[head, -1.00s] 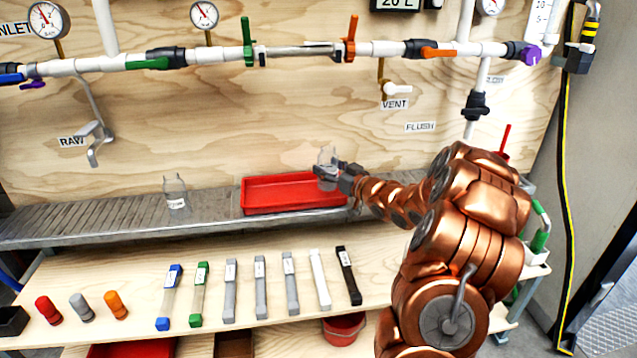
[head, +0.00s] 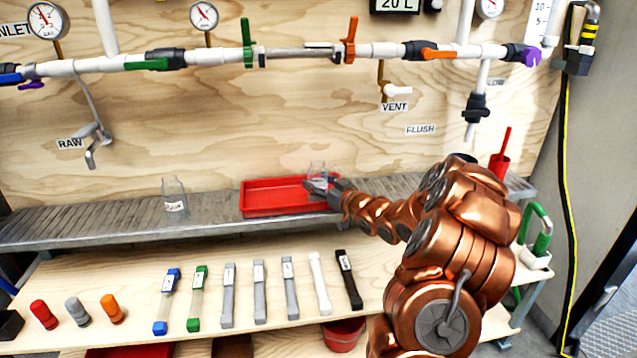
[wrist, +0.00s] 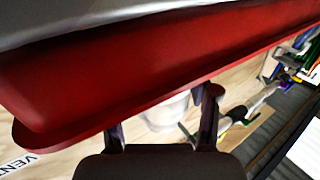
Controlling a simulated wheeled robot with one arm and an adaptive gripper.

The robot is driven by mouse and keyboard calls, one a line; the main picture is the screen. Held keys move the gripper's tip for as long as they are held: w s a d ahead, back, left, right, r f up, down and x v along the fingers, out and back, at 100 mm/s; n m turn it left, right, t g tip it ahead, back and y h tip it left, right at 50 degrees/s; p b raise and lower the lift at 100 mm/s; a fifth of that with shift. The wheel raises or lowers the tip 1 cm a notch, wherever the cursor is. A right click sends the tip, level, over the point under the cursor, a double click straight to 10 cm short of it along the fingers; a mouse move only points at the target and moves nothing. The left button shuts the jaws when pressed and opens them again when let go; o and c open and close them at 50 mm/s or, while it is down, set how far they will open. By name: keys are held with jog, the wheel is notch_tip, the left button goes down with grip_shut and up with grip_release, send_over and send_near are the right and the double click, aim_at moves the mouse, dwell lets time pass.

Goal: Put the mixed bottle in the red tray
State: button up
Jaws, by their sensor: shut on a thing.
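The red tray (head: 270,198) sits on the grey slatted shelf below the plywood wall. My gripper (head: 318,186) is shut on a clear bottle (head: 317,169) at the right part of the tray. The bottle looks upright, and its label cannot be read. Whether its base touches the tray floor is hidden by the fingers. In the wrist view the red tray (wrist: 60,115) fills the upper left, and the pale, blurred bottle (wrist: 168,112) shows between my two fingers. A second clear bottle (head: 174,200) with a white label stands on the shelf left of the tray.
The grey shelf (head: 100,226) is clear between the second bottle and the tray. Below it, a wooden bench (head: 110,275) holds several filter tubes and coloured caps. Pipes with valves run along the wall above. A narrow red container (head: 500,165) stands at the right.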

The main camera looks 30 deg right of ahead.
jog(key=o, duration=1.4)
jog(key=shift+s+d+r, duration=0.1)
jog(key=shift+s+d, duration=0.05)
jog(key=shift+s, duration=0.35)
jog(key=shift+s+d+p, duration=0.2)
jog(key=shift+s+d, duration=0.05)
jog(key=shift+s, duration=1.55)
jog(key=shift+s+d+p, duration=0.25)
jog(key=shift+s, duration=1.6)
jog(key=shift+s+d+p, duration=0.2)
jog(key=shift+s+d, duration=0.05)
jog(key=shift+s, duration=1.55)
